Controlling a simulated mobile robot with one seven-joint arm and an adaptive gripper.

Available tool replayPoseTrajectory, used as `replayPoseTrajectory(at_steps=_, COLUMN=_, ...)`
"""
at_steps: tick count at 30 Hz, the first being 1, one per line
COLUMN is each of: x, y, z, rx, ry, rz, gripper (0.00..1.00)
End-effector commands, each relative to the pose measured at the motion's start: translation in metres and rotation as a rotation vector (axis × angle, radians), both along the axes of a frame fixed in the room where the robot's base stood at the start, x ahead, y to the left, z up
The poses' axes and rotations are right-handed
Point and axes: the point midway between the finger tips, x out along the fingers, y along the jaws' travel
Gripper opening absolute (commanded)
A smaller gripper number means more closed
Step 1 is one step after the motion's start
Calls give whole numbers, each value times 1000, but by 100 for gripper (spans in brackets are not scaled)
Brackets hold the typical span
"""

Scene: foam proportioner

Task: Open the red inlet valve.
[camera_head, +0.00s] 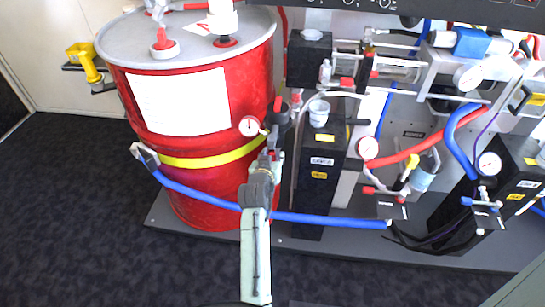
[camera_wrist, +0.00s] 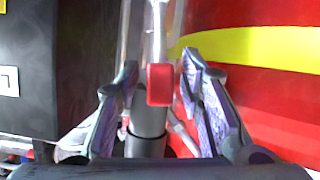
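A red valve handle (camera_wrist: 160,84) shows in the wrist view as a small red block on a pale metal stem. It lies between the two fingers of my gripper (camera_wrist: 158,72), with a gap visible on each side. My gripper is open, and neither finger visibly touches the red block. In the head view my gripper (camera_head: 271,150) is in front of the right side of the red drum, beside a dark panel. The handle is small and partly hidden by my arm there, so its exact position is unclear.
The red drum (camera_head: 190,188) with a yellow band stands close at left. A blue hose (camera_head: 320,218) runs low behind my arm. A black box (camera_head: 319,180), gauges and more hoses crowd the right. The dark carpet (camera_head: 90,230) at front left is clear.

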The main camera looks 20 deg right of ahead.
Motion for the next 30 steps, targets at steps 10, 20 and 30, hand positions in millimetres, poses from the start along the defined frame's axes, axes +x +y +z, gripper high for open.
replayPoseTrajectory(at_steps=10, x=-1, y=2, z=1, rx=-1, ry=-1, rz=0, gripper=38)
replayPoseTrajectory(at_steps=20, x=-43, y=33, z=22, rx=-2, ry=0, rz=1, gripper=38)
replayPoseTrajectory(at_steps=30, x=-84, y=63, z=43, rx=-1, ry=0, rz=1, gripper=38)
